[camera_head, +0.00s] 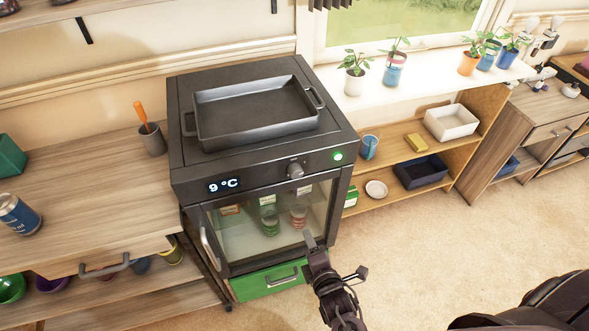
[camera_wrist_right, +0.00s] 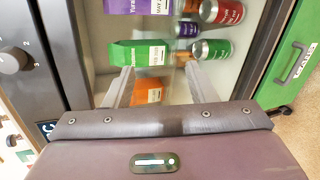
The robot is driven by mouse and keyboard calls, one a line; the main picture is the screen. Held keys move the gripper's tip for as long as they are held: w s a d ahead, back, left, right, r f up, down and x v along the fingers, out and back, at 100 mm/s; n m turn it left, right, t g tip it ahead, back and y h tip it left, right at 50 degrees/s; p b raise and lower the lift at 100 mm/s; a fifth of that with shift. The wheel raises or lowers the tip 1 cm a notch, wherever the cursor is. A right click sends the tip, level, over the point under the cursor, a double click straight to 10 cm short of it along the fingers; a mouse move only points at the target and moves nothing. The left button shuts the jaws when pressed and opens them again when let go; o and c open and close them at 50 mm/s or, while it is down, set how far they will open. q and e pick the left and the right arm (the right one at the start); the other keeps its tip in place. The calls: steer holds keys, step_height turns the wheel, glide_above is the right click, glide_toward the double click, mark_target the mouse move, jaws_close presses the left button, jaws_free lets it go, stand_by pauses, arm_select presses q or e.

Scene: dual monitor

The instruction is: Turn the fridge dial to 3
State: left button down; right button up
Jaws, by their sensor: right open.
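The fridge (camera_head: 187,187) is a dark cabinet with a glass door (camera_head: 262,222) and a lit display (camera_head: 223,185) reading 9 °C. Its round dial (camera_head: 295,171) sits on the front panel, right of the display. In the right wrist view the dial (camera_wrist_right: 14,60) is at the left edge, partly cut off, with small white numerals beside it; I cannot tell its setting. My right gripper (camera_head: 309,240) is in front of the lower right of the glass door, below the dial and apart from it. In the right wrist view its fingers (camera_wrist_right: 160,75) are open and empty. My left gripper is not in view.
A green light (camera_head: 338,156) is right of the dial. A black roasting tray (camera_head: 255,133) sits on the fridge top. The door handle (camera_head: 209,249) is at the left, with a green drawer (camera_head: 268,283) below. Shelves (camera_head: 433,150) stand to the right. The floor (camera_head: 430,255) in front is clear.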

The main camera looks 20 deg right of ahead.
step_height(320, 180, up, 13)
steer(key=w+a+n+t, duration=0.1)
steer(key=a+n+t, duration=0.1)
steer(key=n+t, duration=0.1)
steer(key=p, duration=0.1)
glide_toward(296, 176)
steer(key=shift+n+t+h, duration=0.4)
steer(key=w, duration=0.3)
steer(key=w+p, duration=0.1)
steer(key=w, duration=0.3)
steer(key=shift+w+f, duration=0.25)
steer(key=shift+w, duration=0.5)
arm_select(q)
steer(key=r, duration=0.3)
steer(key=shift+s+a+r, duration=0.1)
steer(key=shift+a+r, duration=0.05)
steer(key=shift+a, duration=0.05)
arm_select(e)
steer(key=shift+f, duration=0.1)
steer(key=shift+c, duration=0.2)
steer(key=c, duration=0.9)
